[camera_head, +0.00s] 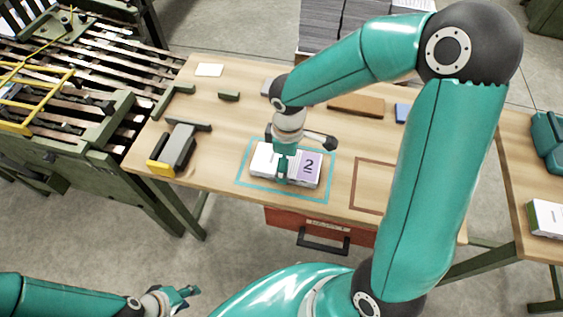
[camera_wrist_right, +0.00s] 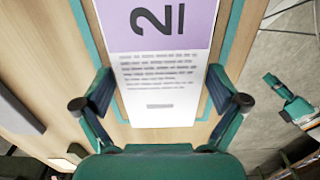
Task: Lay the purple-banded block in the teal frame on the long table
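The purple-banded block (camera_head: 308,167), white with a purple band and a "2", lies flat inside the teal frame (camera_head: 331,178) on the long table (camera_head: 222,107). In the right wrist view the block (camera_wrist_right: 160,85) shows its band, with grey text lines below. My right gripper (camera_head: 284,172) reaches down over the block's middle. In its wrist view its two fingers (camera_wrist_right: 160,88) flank the block, with narrow gaps on both sides, so it looks open. My left gripper (camera_head: 186,294) is low at the left, away from the table, empty and apparently open.
A brown outlined frame (camera_head: 357,184) lies right of the teal one. A grey and yellow tool (camera_head: 173,150) stands at left. A brown slab (camera_head: 356,105) lies behind. A red drawer (camera_head: 285,220) hangs under the front edge.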

